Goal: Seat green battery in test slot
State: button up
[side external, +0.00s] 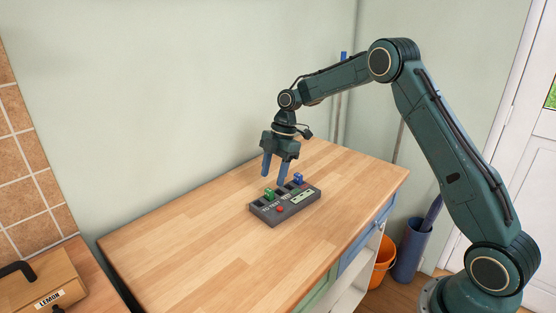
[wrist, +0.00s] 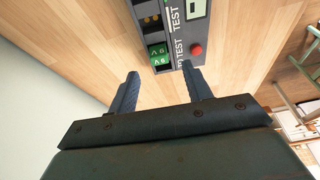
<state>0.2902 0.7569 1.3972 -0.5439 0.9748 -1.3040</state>
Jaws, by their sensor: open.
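The green battery (side external: 269,193) stands in a compartment at the left end of the grey tester (side external: 284,208). In the wrist view the green battery (wrist: 159,54) shows a white marking, beside lettering that seems to read "TO TEST". The neighbouring slot (wrist: 151,21), beside the word "TEST", looks dark and empty with yellowish contacts. My gripper (side external: 274,177) points down above the tester's left part, open and empty. In the wrist view my gripper's (wrist: 160,72) fingers lie either side of the green battery's line, short of it. I cannot tell the exact height gap.
A red button (wrist: 196,49) is on the tester's face. The wooden counter (side external: 190,240) is clear around the tester; a wall (side external: 180,100) runs behind it. A box marked LEMON (side external: 45,285) is at lower left.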

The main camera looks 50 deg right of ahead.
aim_at(270, 189)
jog(key=shift+x, duration=2.45)
jog(key=shift+d, duration=0.1)
jog(key=c, duration=1.1)
